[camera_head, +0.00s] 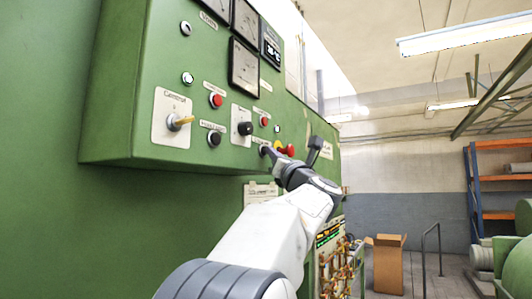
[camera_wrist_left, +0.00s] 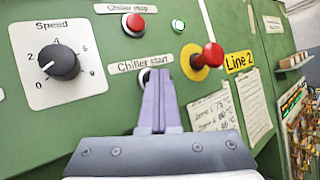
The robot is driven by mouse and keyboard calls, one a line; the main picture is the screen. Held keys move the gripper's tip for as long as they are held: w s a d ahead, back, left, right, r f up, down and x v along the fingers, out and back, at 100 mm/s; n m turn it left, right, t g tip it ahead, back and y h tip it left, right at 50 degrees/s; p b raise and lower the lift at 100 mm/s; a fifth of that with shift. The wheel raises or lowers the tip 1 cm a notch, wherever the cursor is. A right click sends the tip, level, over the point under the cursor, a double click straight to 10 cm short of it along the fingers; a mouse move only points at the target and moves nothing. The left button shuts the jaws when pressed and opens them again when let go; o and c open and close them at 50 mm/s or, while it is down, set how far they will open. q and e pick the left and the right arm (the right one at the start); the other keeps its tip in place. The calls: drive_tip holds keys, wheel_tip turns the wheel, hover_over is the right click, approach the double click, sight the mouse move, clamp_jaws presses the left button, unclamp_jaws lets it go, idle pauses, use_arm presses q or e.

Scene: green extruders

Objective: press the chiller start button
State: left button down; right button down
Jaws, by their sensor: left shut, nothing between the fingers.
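The green control panel (camera_head: 140,110) fills the left of the head view. In the left wrist view a white label reading "Chiller start" (camera_wrist_left: 139,64) sits on it. The chiller start button (camera_wrist_left: 143,76) is just below this label, mostly hidden behind my fingertips; a dark edge of it shows. My left gripper (camera_wrist_left: 157,73) is shut and empty, with its fingertips at the button. I cannot tell whether they touch it or press it in. In the head view the left gripper (camera_head: 267,153) reaches the panel's lower right part. My right gripper is in neither view.
A red chiller stop button (camera_wrist_left: 133,24) is above. A red knob on a yellow base (camera_wrist_left: 207,57) stands out close right of the fingers. A black speed dial (camera_wrist_left: 59,62) is to the left. A cardboard box (camera_head: 388,262) stands on the floor further back.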

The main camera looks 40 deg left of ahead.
use_arm(q)
drive_tip(key=shift+d, duration=0.1)
idle(0.3)
drive_tip(key=shift+w+d, duration=0.15)
drive_tip(key=shift+d, duration=0.5)
drive_tip(key=d, duration=0.2)
drive_tip(key=w+d+b, duration=0.1)
drive_tip(key=d, duration=0.2)
drive_tip(key=shift+w, duration=0.1)
idle(0.8)
